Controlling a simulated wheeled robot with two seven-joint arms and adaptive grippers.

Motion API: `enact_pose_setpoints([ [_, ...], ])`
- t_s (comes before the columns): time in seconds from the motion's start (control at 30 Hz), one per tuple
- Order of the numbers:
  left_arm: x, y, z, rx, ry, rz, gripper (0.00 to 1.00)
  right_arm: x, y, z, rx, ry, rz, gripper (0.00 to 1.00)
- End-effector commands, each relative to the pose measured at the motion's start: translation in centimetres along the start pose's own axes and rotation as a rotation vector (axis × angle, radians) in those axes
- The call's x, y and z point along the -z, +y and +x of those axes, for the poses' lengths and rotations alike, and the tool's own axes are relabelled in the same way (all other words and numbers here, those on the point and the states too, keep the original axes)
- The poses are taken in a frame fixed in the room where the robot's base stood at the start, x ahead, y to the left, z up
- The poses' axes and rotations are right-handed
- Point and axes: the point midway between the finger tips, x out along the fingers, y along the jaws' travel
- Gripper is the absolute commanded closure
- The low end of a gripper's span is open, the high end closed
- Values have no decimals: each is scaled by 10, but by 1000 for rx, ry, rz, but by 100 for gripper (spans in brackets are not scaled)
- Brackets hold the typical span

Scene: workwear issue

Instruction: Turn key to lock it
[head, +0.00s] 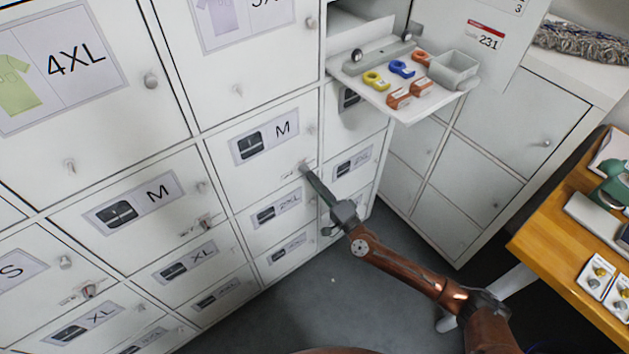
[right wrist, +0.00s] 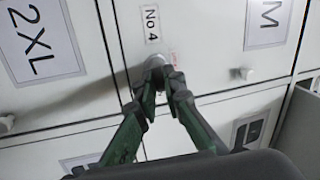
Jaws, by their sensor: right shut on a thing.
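My right gripper (head: 307,173) reaches from the lower right to the locker door marked M (head: 275,165). Its green fingers (right wrist: 164,92) are shut at a small silver lock piece (right wrist: 155,62) that stands out from the door face, below a "No 4" label (right wrist: 152,22). The key is mostly hidden between the fingertips, and I cannot tell which way it is turned. The door looks flush with its neighbours. My left gripper is not in view.
A pulled-out shelf (head: 410,108) with yellow, blue and orange items and a grey bin (head: 454,70) juts out at the upper right. A wooden table (head: 560,235) stands at the right. Grey floor (head: 330,290) lies free below.

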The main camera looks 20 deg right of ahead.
Motion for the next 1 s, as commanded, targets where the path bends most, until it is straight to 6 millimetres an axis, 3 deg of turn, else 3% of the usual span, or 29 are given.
enact_pose_setpoints([
  [0.03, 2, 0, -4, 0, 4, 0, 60, 3, -7, 4, 9, -9, -51, 100],
  [0.27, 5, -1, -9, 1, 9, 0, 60, 5, -8, 5, 10, -52, -235, 100],
  [0.8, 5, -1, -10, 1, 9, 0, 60, 5, -7, 5, 11, -58, -264, 100],
  [1.0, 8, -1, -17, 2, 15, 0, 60, 7, -10, 6, 10, -90, -406, 100],
])
